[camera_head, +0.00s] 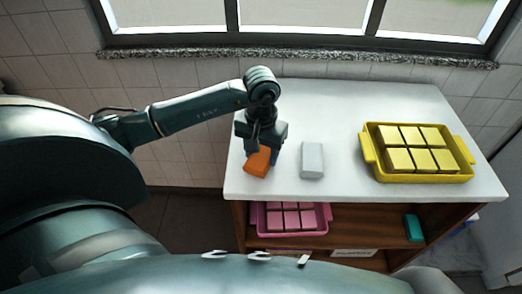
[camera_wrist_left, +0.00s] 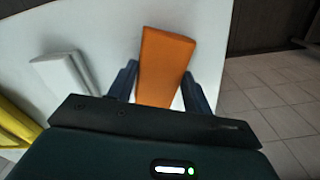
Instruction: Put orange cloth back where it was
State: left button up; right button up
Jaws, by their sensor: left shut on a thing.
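The orange cloth (camera_head: 258,161) is a small folded block near the left end of the white counter top. My left gripper (camera_head: 262,150) is over the counter and shut on the cloth. In the left wrist view the orange cloth (camera_wrist_left: 163,68) stands between the two dark fingers of my left gripper (camera_wrist_left: 163,88). I cannot tell whether the cloth touches the counter. My right gripper is not in view.
A light grey block (camera_head: 312,160) lies just right of the cloth. A yellow tray (camera_head: 368,155) of yellow blocks stands at the right. The shelf below holds a pink tray (camera_head: 293,232) and a teal block (camera_head: 414,228). The counter's middle back is clear.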

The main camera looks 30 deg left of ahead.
aim_at(261, 154)
pick_arm(q)
jog(key=shift+f, duration=0.15)
jog(key=o, duration=0.9)
jog(key=shift+o, duration=0.2)
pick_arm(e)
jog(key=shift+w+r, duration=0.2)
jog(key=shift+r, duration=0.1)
pick_arm(q)
jog(key=shift+r, duration=0.3)
notch_tip(261, 154, up, 4)
jog(key=shift+w+r+b, duration=0.1)
jog(key=shift+r+b, duration=0.1)
jog(key=shift+b, duration=0.15)
notch_tip(261, 154, up, 7)
jog(key=shift+r+b, duration=0.2)
jog(key=shift+b, duration=0.15)
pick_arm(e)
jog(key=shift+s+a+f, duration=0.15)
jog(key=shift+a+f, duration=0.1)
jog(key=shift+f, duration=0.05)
